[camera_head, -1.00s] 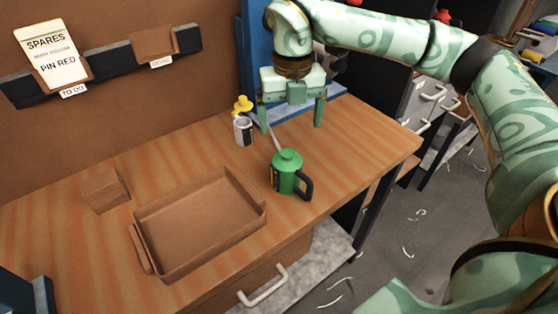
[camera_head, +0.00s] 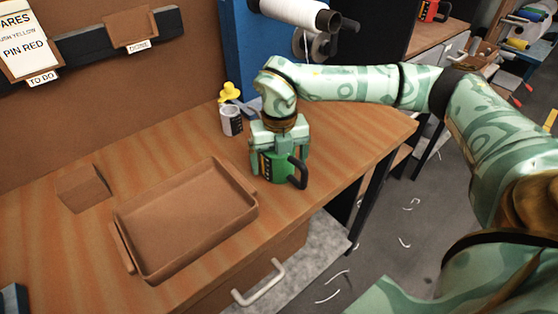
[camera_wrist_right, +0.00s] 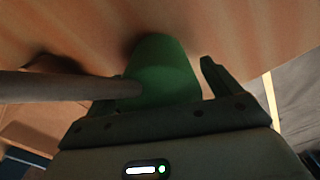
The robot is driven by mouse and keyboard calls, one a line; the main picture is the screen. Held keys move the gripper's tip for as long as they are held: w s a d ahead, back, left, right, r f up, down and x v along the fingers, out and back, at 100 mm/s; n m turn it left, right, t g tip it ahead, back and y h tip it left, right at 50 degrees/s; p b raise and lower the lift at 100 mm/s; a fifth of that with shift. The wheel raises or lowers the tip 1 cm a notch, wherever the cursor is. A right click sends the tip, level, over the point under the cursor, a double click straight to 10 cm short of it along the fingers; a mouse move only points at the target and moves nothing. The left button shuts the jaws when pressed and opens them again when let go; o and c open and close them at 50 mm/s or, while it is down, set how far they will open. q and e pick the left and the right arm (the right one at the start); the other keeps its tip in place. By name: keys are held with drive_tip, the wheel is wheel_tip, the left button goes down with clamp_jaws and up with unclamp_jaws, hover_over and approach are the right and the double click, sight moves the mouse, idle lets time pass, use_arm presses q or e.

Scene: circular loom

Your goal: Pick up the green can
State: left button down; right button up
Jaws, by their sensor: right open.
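The green can (camera_head: 276,168) with a dark handle stands upright on the wooden bench, right of the brown tray. My right gripper (camera_head: 278,158) is lowered over the can from above, with its fingers around the can's upper part and hiding its top. In the right wrist view the green can (camera_wrist_right: 163,72) lies between the fingers, and the right finger stands apart from it with a gap. The right gripper is open. My left gripper is not in view.
The brown tray (camera_head: 185,220) lies left of the can. A small white and black can with a yellow top (camera_head: 231,120) stands behind it. The bench's right edge is close to the can.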

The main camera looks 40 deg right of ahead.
drive_tip(key=c, duration=1.3)
drive_tip(key=shift+r+p, duration=0.35)
drive_tip(key=shift+r, duration=0.3)
drive_tip(key=s+d+r+p, duration=0.1)
drive_tip(key=s+d+r, duration=0.2)
drive_tip(key=r, duration=0.1)
drive_tip(key=s+d+r+p, duration=0.2)
drive_tip(key=s+d+r, duration=0.1)
drive_tip(key=d+r, duration=0.1)
drive_tip(key=s+d+r+p, duration=0.1)
drive_tip(key=s+d+r, duration=0.2)
drive_tip(key=shift+s+d+r+p, duration=0.2)
drive_tip(key=shift+d+r+p, duration=0.1)
drive_tip(key=shift+r, duration=0.1)
